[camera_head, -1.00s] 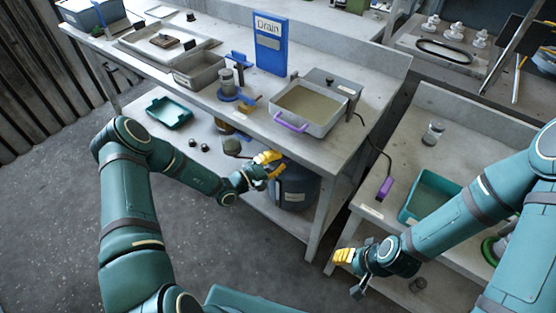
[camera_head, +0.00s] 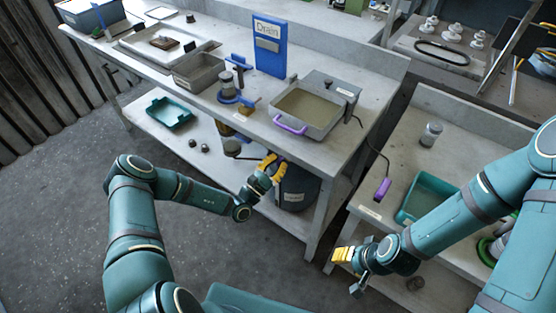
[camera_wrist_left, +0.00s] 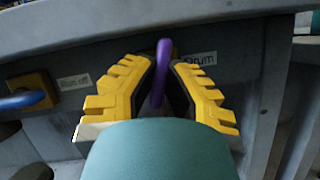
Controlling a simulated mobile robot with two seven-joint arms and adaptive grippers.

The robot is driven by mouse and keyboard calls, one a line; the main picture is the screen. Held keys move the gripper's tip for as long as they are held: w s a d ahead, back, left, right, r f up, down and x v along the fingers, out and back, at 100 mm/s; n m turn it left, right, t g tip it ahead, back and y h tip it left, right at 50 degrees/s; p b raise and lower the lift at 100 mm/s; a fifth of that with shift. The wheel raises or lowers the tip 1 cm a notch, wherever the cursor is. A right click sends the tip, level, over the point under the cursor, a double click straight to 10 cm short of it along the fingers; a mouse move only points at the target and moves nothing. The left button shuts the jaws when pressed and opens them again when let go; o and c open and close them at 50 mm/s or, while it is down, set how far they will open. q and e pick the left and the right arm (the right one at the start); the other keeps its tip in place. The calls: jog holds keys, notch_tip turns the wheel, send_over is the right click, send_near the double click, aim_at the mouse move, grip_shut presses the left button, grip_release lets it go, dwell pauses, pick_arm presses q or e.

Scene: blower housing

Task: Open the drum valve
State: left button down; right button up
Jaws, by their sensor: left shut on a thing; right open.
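My left gripper (camera_head: 268,169) is at the lower shelf, in front of the dark blue drum (camera_head: 298,190) under the table. In the left wrist view the yellow fingers of this gripper (camera_wrist_left: 160,100) are shut around a purple lever (camera_wrist_left: 163,62). The lever stands upright in the picture, beside a label reading "Drum" (camera_wrist_left: 200,59). Its lower end is hidden by the fingers and wrist. My right gripper (camera_head: 343,255) is open and empty, in front of the right-hand bench.
A blue handle (camera_wrist_left: 22,100) on a brass-coloured block is at the left, near a "Drum off" label (camera_wrist_left: 73,82). A grey basin (camera_head: 307,108) with a purple handle stands on the table above. A table leg (camera_head: 318,212) is right of the drum.

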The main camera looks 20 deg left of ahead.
pick_arm(q)
jog(key=shift+r+n+t+y, duration=0.1)
jog(key=shift+n+t+y, duration=0.25)
jog(key=shift+n, duration=0.95)
jog(key=c, duration=1.3)
grip_release()
jog(key=shift+s, duration=0.1)
jog(key=v, duration=1.1)
jog(key=shift+s+a, duration=0.1)
jog(key=shift+s, duration=0.2)
